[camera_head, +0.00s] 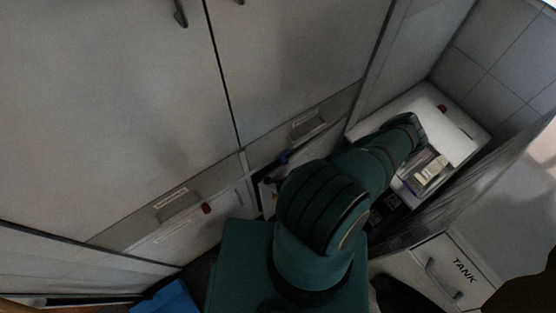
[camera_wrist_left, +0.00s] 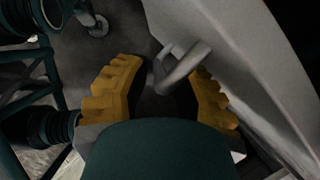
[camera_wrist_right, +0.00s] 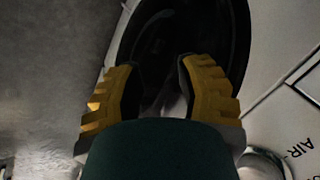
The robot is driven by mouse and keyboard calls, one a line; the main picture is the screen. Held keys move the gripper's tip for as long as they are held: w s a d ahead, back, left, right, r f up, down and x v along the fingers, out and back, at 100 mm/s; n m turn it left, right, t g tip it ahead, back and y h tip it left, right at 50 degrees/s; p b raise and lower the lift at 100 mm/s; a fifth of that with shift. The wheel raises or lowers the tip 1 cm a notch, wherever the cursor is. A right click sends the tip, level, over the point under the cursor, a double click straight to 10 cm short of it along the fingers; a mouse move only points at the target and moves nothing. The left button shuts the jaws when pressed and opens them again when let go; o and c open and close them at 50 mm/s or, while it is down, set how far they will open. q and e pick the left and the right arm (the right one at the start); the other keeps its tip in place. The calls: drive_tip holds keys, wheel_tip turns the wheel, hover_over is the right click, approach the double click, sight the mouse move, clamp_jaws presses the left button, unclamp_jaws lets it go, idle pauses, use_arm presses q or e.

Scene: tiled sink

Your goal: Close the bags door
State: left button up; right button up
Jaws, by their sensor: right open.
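In the left wrist view my left gripper (camera_wrist_left: 163,92) has its yellow fingers spread, with a curved grey handle (camera_wrist_left: 180,68) between their tips, nearer the right finger. The handle sits on a pale panel (camera_wrist_left: 235,60); I cannot tell whether a finger touches it. In the right wrist view my right gripper (camera_wrist_right: 157,92) is open and empty in front of a dark oval shape (camera_wrist_right: 180,40). In the head view a grey panel (camera_head: 500,175) stands out at the right, possibly an open door. No label reading "bags" is legible, and I cannot make out fingertips there.
A teal arm of mine crosses the head view's middle. Pale cabinet doors (camera_head: 100,110) fill the left. A white container (camera_head: 455,125) with small items lies at upper right. A drawer marked TANK (camera_head: 455,265) is at lower right. A blue object (camera_head: 170,298) lies at the bottom.

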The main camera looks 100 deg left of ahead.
use_arm(q)
drive_tip(key=v, duration=1.1)
drive_tip(key=shift+c, duration=0.3)
